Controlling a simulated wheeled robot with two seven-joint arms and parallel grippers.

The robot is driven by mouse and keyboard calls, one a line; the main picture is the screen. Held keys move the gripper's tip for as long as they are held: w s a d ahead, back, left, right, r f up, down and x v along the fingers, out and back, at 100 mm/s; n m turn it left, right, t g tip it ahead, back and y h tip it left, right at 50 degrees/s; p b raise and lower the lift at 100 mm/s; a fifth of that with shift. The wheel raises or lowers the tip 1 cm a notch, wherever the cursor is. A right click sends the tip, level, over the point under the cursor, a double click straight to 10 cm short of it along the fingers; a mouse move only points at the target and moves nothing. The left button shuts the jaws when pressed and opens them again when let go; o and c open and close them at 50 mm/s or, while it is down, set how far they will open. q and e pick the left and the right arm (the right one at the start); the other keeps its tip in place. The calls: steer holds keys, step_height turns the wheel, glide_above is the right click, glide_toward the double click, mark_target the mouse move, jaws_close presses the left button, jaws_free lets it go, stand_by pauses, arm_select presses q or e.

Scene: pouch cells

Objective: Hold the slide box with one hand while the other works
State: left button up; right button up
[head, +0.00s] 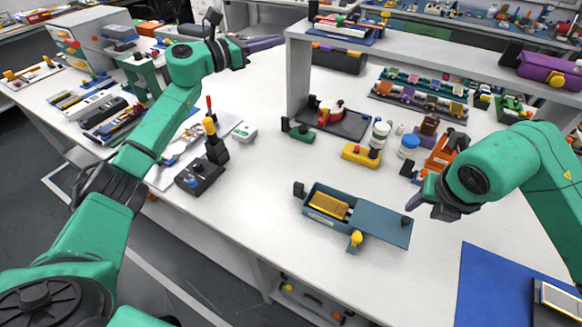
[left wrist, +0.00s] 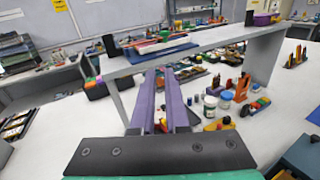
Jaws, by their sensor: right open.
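The slide box (head: 311,213) is a blue-grey tray on the white table, in the lower middle of the head view. A yellow block (head: 328,205) lies in its open left part. A flat blue-grey lid (head: 387,226) extends to the right of it, and a yellow knob (head: 356,239) stands at its front edge. My right gripper (head: 424,203) is open, just right of the lid and apart from it.
A black stand with a yellow-topped tool (head: 210,128) is left of the box. White jars (head: 379,135), a yellow block (head: 361,155) and an orange holder (head: 440,155) stand behind it. A blue mat (head: 490,285) lies at the front right.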

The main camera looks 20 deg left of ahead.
arm_select(q)
steer(key=s+d+f+m+g+h, duration=0.1)
steer(key=s+d+f+m+g, duration=0.15)
steer(key=d, duration=0.25)
steer(key=s+d+f+m+g, duration=0.2)
steer(key=s+d+m+g, duration=0.15)
steer(key=d, duration=0.25)
steer(key=m+g+y, duration=0.6)
steer(key=g+y, duration=0.1)
steer(key=g, duration=0.2)
glide_toward(310, 210)
steer(key=x, duration=1)
steer(key=shift+w+f, duration=0.1)
steer(key=shift+f, duration=0.25)
steer(key=shift+c, duration=0.3)
jaws_close()
steer(key=shift+r, duration=0.1)
